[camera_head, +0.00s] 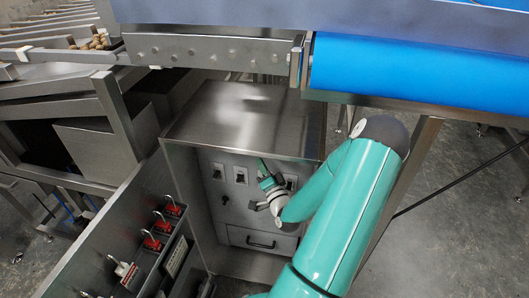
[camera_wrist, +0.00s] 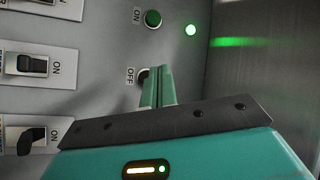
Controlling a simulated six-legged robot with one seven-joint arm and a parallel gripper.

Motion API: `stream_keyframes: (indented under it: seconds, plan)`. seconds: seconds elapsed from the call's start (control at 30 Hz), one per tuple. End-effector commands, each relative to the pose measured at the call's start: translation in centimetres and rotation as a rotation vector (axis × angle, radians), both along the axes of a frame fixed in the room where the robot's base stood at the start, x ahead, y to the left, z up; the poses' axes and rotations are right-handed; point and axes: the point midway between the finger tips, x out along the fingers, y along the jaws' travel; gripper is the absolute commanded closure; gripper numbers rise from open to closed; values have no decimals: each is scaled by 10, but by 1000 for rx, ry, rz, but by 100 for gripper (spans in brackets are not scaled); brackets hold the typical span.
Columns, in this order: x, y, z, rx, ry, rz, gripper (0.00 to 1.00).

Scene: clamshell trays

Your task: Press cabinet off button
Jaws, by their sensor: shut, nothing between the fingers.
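The grey metal cabinet (camera_head: 238,118) stands open in the head view, with its front panel facing me. In the head view my gripper (camera_head: 263,165) is against the panel's upper right part.
Black toggle switches (camera_wrist: 26,64) on white plates line the panel's left side. The cabinet's open door (camera_head: 110,225) carries red-handled parts (camera_head: 152,240) at left. A blue conveyor belt (camera_head: 410,72) and its steel frame are above and to the right.

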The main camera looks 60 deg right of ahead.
Motion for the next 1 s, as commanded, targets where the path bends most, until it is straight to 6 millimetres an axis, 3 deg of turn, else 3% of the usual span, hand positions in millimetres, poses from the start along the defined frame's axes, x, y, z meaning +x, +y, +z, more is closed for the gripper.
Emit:
stream_keyframes:
  seconds: [0.3,1.0]
  plan:
    - [10,-24,0,0,0,0,100]
    - [11,-25,0,0,0,0,100]
